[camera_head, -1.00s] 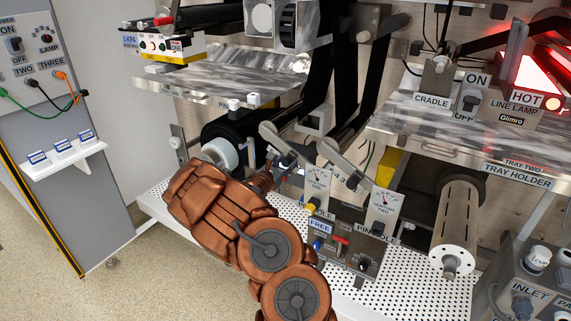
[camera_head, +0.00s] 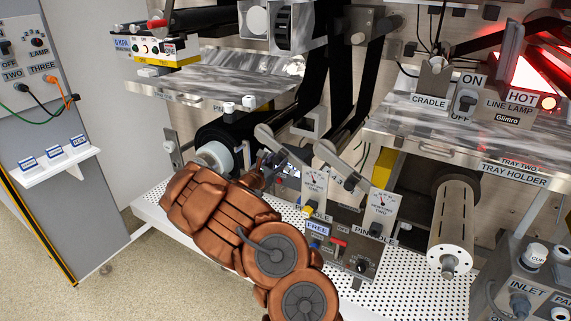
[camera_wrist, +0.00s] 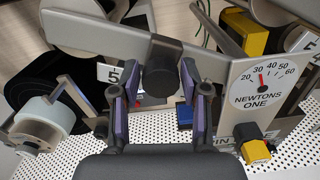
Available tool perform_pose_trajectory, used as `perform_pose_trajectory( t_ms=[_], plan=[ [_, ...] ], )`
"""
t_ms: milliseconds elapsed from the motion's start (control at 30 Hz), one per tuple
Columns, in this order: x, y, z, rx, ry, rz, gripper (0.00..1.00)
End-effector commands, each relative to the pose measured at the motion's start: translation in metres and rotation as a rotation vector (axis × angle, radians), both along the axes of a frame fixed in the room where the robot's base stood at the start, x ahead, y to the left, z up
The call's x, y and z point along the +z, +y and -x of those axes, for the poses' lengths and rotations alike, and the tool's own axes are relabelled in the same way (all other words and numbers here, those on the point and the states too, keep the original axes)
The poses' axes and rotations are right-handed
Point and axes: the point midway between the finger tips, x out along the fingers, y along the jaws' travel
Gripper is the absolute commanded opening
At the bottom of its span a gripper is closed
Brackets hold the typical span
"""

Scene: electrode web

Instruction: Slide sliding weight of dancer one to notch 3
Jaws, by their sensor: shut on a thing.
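The sliding weight (camera_wrist: 161,80) of dancer one is a dark cylinder on a grey flat bar (camera_wrist: 95,32) in the wrist view. My gripper (camera_wrist: 160,72) has its two purple-lined fingers on either side of the weight, shut on it. The dial marked NEWTONS ONE (camera_wrist: 262,82) stands to the right, its needle near 30. A plate with a 5 (camera_wrist: 113,71) shows behind the left finger. In the head view my gripper (camera_head: 268,168) is beside dancer one's grey arm (camera_head: 276,145), and the weight is hard to make out. I cannot tell which notch the weight sits at.
Dancer two's arm (camera_head: 338,163) and gauge (camera_head: 378,212) stand close on the right. A white roll (camera_wrist: 42,122) is at the left in the wrist view. A yellow-tipped knob (camera_wrist: 256,150) is below the dial. The white perforated deck (camera_head: 420,292) lies underneath.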

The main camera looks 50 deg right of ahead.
Motion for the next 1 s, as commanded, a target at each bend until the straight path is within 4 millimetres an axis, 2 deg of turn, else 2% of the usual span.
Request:
perform_pose_trajectory(
  t_ms=[133, 167, 300, 667, 767, 1000],
  plan=[
    [0.002, -0.001, 0.001, -0.003, 0.003, 0.004, 0.00],
    [0.002, -0.001, 0.001, -0.003, 0.003, 0.004, 0.46],
    [0.002, -0.001, 0.001, -0.001, 0.003, 0.003, 0.59],
    [0.001, 0.003, 0.000, 0.001, 0.001, 0.001, 0.59],
    [0.001, 0.011, 0.000, 0.003, 0.002, 0.002, 0.59],
    [0.001, 0.043, 0.004, 0.003, 0.003, 0.002, 0.59]
  ],
)
